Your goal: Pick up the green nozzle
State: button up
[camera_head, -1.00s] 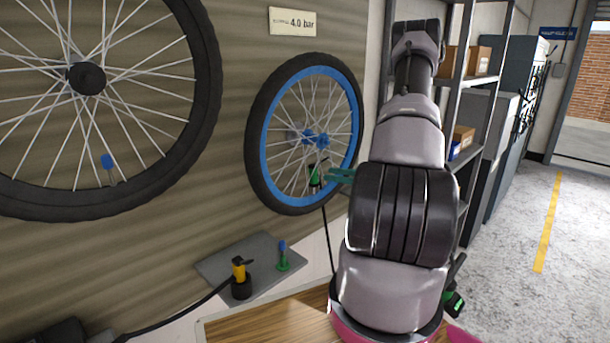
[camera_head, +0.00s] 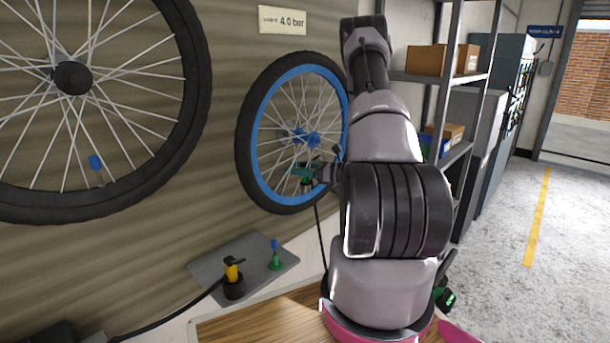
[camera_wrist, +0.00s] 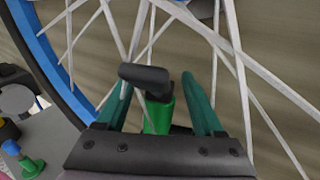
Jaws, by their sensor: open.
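The green nozzle (camera_wrist: 158,116) has a green body and a black angled head. In the wrist view it stands between the two teal fingers of my gripper (camera_wrist: 158,82). The fingers are open, with one on each side of it, and a gap shows at least on the right. I cannot tell whether the left finger touches it. In the head view my gripper (camera_head: 300,171) is in front of the lower part of the blue-rimmed wheel, and the nozzle is mostly hidden there by the fingers. A black hose hangs down below it.
The blue-rimmed wheel (camera_head: 258,165) hangs on the wall close behind my gripper. A grey shelf plate (camera_head: 208,284) holds a yellow nozzle (camera_head: 233,268) in a black base and a small green piece with a blue top (camera_head: 276,257). A metal rack (camera_head: 433,85) with boxes stands to the right.

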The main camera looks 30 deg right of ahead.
grip_shut()
jog(key=shift+r, duration=0.1)
jog(key=shift+r, duration=0.2)
jog(key=v, duration=3)
jog(key=shift+r, duration=0.45)
jog(key=shift+s+a, duration=0.1)
